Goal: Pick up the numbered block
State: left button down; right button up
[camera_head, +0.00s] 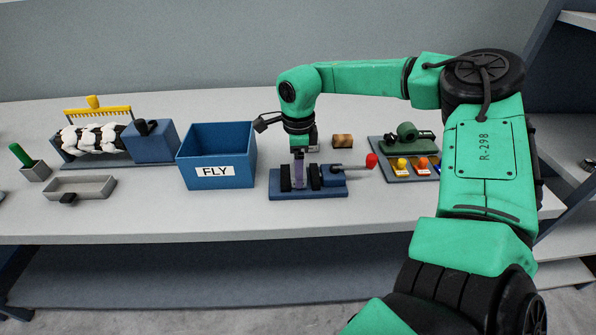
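My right gripper (299,180) points down over a small blue device (334,188) with a red-knobbed lever. A narrow purple piece shows at the gripper, between dark parts. I cannot tell whether the fingers are open or shut on it. A small brown block (343,141) lies on the table behind and right of the gripper, apart from it. No number can be read on it. A small grey thing (314,140) is partly hidden behind my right wrist. My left gripper is not in view.
A tray (376,146) with a green part and coloured pieces is at right. A grey tray (99,187), blue box (152,142) and yellow-combed roller (91,137) are at left. The front table strip is clear.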

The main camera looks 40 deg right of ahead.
grip_shut()
jog(key=shift+w, duration=0.1)
jog(key=shift+r, duration=0.1)
notch_tip(320, 180, up, 22)
jog(key=p, duration=0.2)
jog(key=shift+r+p, duration=0.25)
jog(key=shift+p, duration=0.15)
